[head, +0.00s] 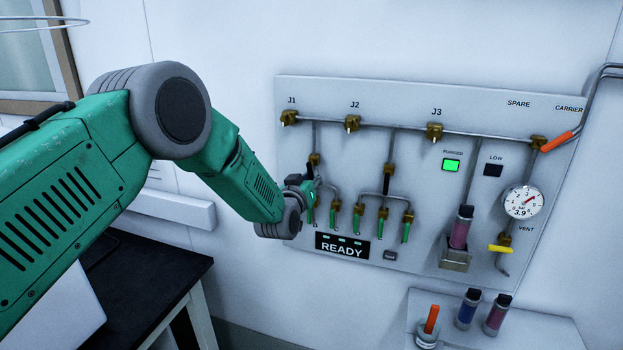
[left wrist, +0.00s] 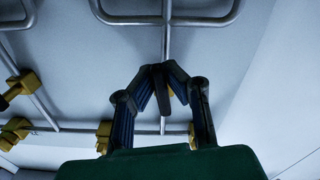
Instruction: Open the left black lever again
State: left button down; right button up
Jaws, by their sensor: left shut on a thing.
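The left black lever (left wrist: 163,92) shows in the left wrist view as a dark bar between my fingertips. In the head view its brass valve (head: 314,160) sits on the pipe below J1, and my gripper hides most of the lever. My left gripper (head: 311,186) is in front of the panel, just below that valve. In the left wrist view the fingertips (left wrist: 163,70) are drawn together on the lever. The lever's exact angle is hard to tell. My right gripper is not in view.
Another black lever (head: 386,185) hangs in line with its pipe, to the right. Several green levers (head: 380,228) hang below, close to my gripper. A READY display (head: 342,247) is underneath. The gauge (head: 522,202) reads 3.9, and the PURGED lamp (head: 451,165) is green. A dark table (head: 150,280) stands lower left.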

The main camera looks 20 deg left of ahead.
pick_arm(q)
jog(key=shift+f+m+b, duration=0.2)
jog(key=shift+m+b, duration=0.5)
jog(key=shift+b, duration=0.05)
jog(key=shift+a+m+b, duration=0.1)
jog(key=shift+m+b, duration=0.2)
jog(key=shift+m, duration=0.2)
jog(key=shift+a, duration=0.15)
jog(key=shift+a+r, duration=0.1)
jog(key=c, duration=1.6)
grip_release()
